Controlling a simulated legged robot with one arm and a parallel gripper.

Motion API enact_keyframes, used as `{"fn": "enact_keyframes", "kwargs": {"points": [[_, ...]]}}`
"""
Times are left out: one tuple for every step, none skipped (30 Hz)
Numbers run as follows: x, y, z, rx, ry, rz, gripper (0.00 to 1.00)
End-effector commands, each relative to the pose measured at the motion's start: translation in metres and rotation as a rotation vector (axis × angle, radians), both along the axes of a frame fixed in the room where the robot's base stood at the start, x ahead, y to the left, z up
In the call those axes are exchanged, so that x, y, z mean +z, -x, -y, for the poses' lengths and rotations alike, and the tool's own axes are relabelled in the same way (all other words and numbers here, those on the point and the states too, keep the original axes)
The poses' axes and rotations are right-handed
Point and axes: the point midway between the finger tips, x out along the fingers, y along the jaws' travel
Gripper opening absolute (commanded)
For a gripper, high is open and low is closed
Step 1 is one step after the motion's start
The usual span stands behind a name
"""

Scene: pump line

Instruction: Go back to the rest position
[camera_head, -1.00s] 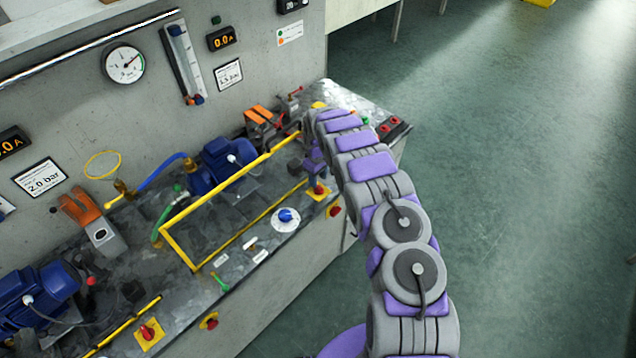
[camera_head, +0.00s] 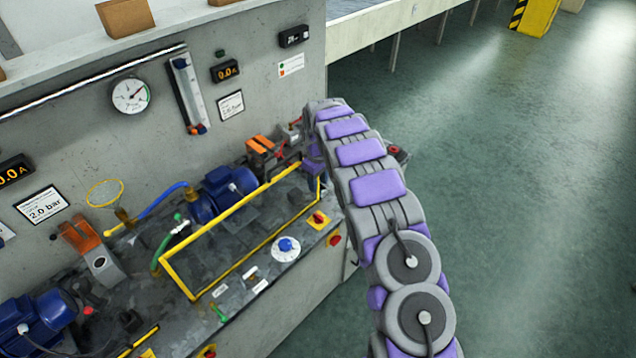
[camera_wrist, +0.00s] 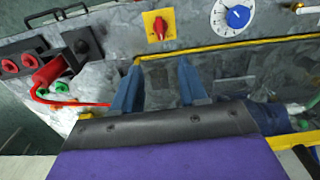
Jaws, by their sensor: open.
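My gripper shows in the wrist view (camera_wrist: 158,88), with its two blue fingers apart and nothing seen between them. It is over the bench top, close to the yellow rail (camera_wrist: 225,46); I cannot tell if it touches the rail. In the head view my grey and purple arm rises from the lower right and bends down over the bench's right end.
The bench (camera_head: 262,303) carries a blue pump motor (camera_head: 220,194), a blue dial (camera_head: 286,246) and a red switch on a yellow plate (camera_head: 318,218). A red plug (camera_wrist: 52,70) lies near red sockets (camera_wrist: 28,63). Green floor (camera_head: 520,200) on the right is clear.

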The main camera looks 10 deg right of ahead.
Motion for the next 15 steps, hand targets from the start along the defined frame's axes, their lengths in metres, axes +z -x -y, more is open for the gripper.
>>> {"fn": "enact_keyframes", "kwargs": {"points": [[0.000,0.000,0.000,0.000,0.000,0.000,0.43],[0.000,0.000,0.000,0.000,0.000,0.000,0.43],[0.000,0.000,0.000,0.000,0.000,0.000,0.43],[0.000,0.000,0.000,0.000,0.000,0.000,0.43],[0.000,0.000,0.000,0.000,0.000,0.000,0.43],[0.000,0.000,0.000,0.000,0.000,0.000,0.43],[0.000,0.000,0.000,0.000,0.000,0.000,0.43],[0.000,0.000,0.000,0.000,0.000,0.000,0.43],[0.001,0.000,0.000,-0.001,0.001,0.000,0.43],[0.002,0.001,0.001,-0.003,0.002,0.000,0.43],[0.005,0.002,0.002,-0.007,0.005,0.000,0.43],[0.009,0.004,0.003,-0.013,0.009,0.000,0.43],[0.013,0.007,0.004,-0.019,0.012,-0.001,0.43],[0.017,0.010,0.006,-0.028,0.017,-0.004,0.43],[0.023,0.016,0.009,-0.041,0.023,-0.008,0.43]]}}
